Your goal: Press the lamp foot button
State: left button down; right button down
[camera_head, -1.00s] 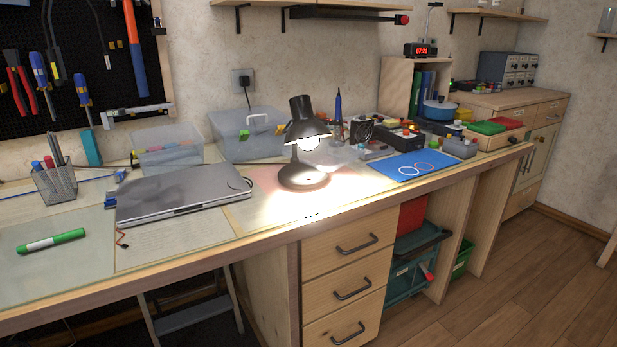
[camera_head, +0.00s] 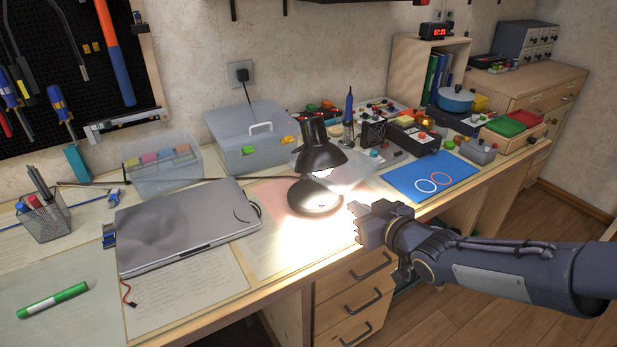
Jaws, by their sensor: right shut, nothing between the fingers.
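The black desk lamp (camera_head: 321,160) stands on the workbench with its bulb lit, throwing a bright patch on the desktop. Its round dark foot (camera_head: 314,198) sits beneath the shade; I cannot make out a button on it. My right gripper (camera_head: 355,217) reaches in from the right, shut and empty, at the front edge of the bench. Its fingertips point left, to the right of the lamp foot and a little nearer to me, apart from it in the picture. My left gripper is not in view.
A closed laptop (camera_head: 186,225) lies left of the lamp. A clear toolbox (camera_head: 251,139) stands behind it. A blue mat (camera_head: 430,176) with two rings lies to the right. A green marker (camera_head: 52,300) and a pen cup (camera_head: 46,217) are at far left.

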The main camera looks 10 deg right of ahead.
jog(key=shift+w+a+r, duration=0.3)
jog(key=shift+w+a, duration=0.05)
jog(key=b, duration=0.3)
send_over(321, 204)
jog(key=s+d, duration=0.1)
jog(key=s, duration=0.2)
jog(key=f, duration=0.2)
jog(key=shift+w+f, duration=0.25)
jog(key=shift+f, duration=0.05)
notch_tip(321, 204, down, 3)
jog(key=shift+w+f+b, duration=0.1)
jog(key=shift+w+b, duration=0.05)
jog(key=shift+b, duration=0.2)
jog(key=shift+d+f, duration=0.1)
jog(key=shift+f, duration=0.25)
